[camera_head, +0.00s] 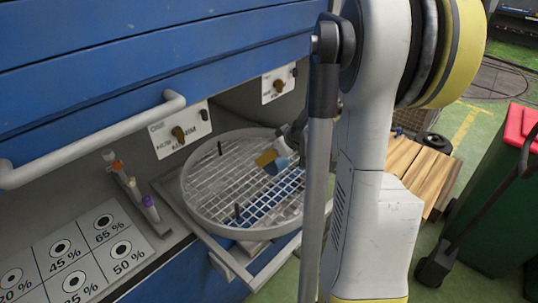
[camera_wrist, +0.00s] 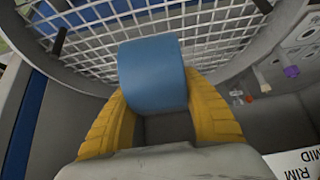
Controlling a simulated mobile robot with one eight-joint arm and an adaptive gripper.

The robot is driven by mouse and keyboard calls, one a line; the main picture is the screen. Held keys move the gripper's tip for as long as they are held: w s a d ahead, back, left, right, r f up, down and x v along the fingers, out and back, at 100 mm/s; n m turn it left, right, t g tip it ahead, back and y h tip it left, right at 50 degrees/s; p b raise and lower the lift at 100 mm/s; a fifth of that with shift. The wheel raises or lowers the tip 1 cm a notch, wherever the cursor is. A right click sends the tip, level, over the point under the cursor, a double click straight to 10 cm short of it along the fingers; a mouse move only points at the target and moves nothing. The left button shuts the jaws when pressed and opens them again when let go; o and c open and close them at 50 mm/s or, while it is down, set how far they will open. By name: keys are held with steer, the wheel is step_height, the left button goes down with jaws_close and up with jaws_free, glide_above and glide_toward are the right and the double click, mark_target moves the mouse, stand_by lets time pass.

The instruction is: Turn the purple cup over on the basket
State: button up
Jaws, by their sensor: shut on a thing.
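My gripper (camera_head: 267,158) is at the round mesh basket (camera_head: 193,208), over its upper right part. Its yellow fingers, clear in the wrist view (camera_wrist: 155,90), are shut on a blue cup-like piece (camera_wrist: 152,72). The blue piece (camera_head: 277,166) is tilted in the head view and appears just above the mesh; I cannot tell if it touches. The basket's white mesh (camera_wrist: 220,35) fills the top of the wrist view. No purple cup is in the gripper. A small purple item (camera_head: 149,203) is on the grey ledge left of the basket; it shows too in the wrist view (camera_wrist: 291,71).
Dark upright pegs (camera_head: 238,210) stand at the basket. Small orange-topped items (camera_head: 117,166) are near the purple one. A panel with percent labels (camera_head: 75,258) lies at lower left. A blue cabinet with a grey handle (camera_head: 95,140) overhangs the ledge. A green bin (camera_head: 495,200) is at right.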

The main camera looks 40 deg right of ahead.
mark_target(274, 168)
step_height(274, 168, down, 9)
steer(key=b, duration=0.6)
steer(key=shift+b, duration=0.3)
steer(key=shift+f+b, duration=0.4)
steer(key=shift+b, duration=0.05)
steer(key=o, duration=1.4)
steer(key=shift+o, duration=0.2)
steer(key=v, duration=1.2)
steer(key=shift+a, duration=0.1)
